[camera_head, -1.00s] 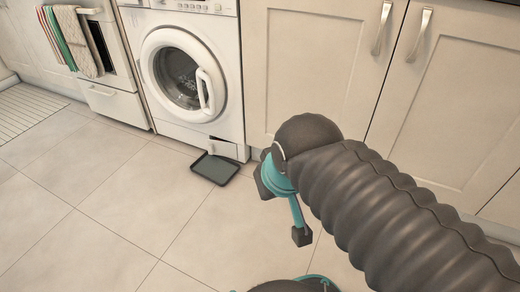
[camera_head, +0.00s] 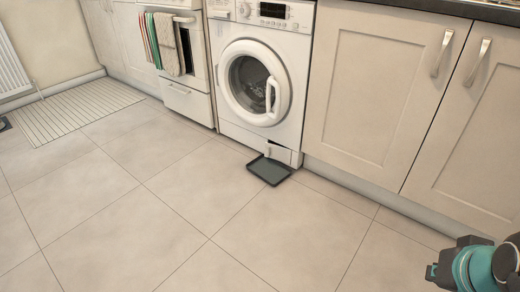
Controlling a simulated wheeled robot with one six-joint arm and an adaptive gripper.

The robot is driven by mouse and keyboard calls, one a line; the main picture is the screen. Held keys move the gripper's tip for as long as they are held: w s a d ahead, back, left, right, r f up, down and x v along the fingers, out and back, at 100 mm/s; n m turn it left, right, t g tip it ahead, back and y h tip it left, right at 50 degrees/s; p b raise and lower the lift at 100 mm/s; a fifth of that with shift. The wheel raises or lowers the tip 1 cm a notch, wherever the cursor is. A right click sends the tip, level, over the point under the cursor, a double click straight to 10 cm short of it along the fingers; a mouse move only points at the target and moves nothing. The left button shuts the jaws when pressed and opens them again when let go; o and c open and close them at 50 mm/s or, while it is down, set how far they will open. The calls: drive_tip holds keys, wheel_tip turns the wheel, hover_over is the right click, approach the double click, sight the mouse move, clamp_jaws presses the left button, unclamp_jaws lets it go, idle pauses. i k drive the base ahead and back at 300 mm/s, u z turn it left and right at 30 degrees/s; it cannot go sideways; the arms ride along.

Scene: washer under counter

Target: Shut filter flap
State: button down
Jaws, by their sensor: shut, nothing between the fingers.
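The white washer (camera_head: 233,118) stands under the counter with its round door (camera_head: 258,82) closed. The small white filter flap (camera_head: 283,154) is at the washer's lower right corner, just above the floor. It seems to stand out from the front, but its exact angle is too small to tell. A dark shallow tray (camera_head: 269,171) lies on the floor right below it. My gripper (camera_head: 432,272), teal and dark, is at the bottom right, cut by the picture edge. It looks shut and empty, well apart from the flap and the tray.
Cream cupboards (camera_head: 371,90) with metal handles run to the right of the washer. An oven (camera_head: 185,75) with hanging towels (camera_head: 169,42) is to the left. A striped mat (camera_head: 75,108) lies at the far left. The tiled floor (camera_head: 150,215) in front is clear.

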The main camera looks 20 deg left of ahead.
sight(278, 154)
drive_tip(key=u, duration=0.4)
drive_tip(key=i, duration=0.9)
drive_tip(key=z, duration=0.1)
